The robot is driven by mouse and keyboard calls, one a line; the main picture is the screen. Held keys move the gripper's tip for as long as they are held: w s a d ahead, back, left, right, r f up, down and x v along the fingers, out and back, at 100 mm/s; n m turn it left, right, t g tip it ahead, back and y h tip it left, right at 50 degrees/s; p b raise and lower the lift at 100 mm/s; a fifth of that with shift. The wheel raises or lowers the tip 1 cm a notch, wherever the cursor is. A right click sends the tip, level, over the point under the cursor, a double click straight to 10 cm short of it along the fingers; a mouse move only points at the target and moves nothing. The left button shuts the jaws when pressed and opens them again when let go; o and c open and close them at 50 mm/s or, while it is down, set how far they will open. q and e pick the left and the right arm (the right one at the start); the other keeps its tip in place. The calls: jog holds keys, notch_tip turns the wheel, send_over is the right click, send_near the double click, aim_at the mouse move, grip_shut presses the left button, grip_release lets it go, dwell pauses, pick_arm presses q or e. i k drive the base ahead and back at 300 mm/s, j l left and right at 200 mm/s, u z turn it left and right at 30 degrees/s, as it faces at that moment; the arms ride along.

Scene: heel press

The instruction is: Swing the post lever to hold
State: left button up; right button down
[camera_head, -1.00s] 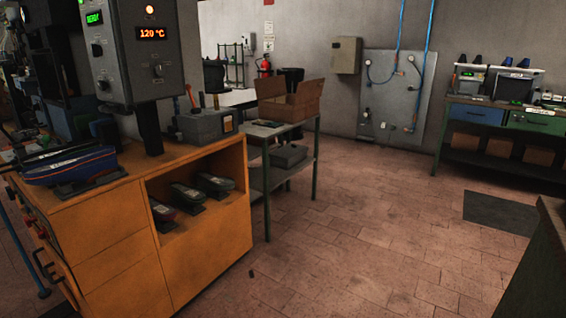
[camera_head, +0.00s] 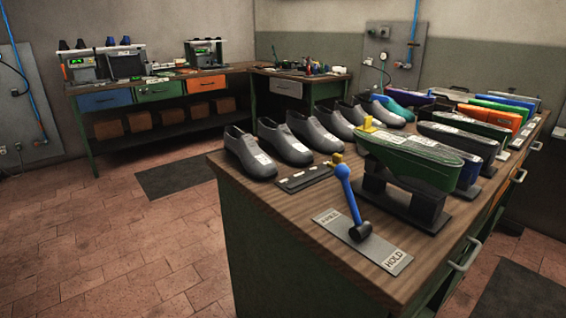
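The post lever (camera_head: 350,198) has a blue rod with a blue ball on top and a black pivot (camera_head: 360,232) at its foot. It stands up from a pale label plate (camera_head: 378,250) on the wooden bench top, leaning slightly left. The plate's right end reads HOLD (camera_head: 395,259); the word at its left end (camera_head: 328,217) is too small to read surely. A green shoe-shaped form (camera_head: 410,155) stands on a black stand just behind and right of the lever. Neither of my grippers is in view.
Several grey shoes (camera_head: 292,143) line the bench's (camera_head: 290,210) far left edge, with a dark labelled strip (camera_head: 303,178) before them. Several coloured forms (camera_head: 490,118) stand behind at right. Drawer handles (camera_head: 465,254) stick out on the bench's right side. Open tiled floor (camera_head: 110,240) lies at left.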

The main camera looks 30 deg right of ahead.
aim_at(341, 172)
jog(key=i+j+z, duration=0.15)
jog(key=z, duration=0.25)
jog(key=i+j+z, duration=0.55)
jog(key=z, duration=0.25)
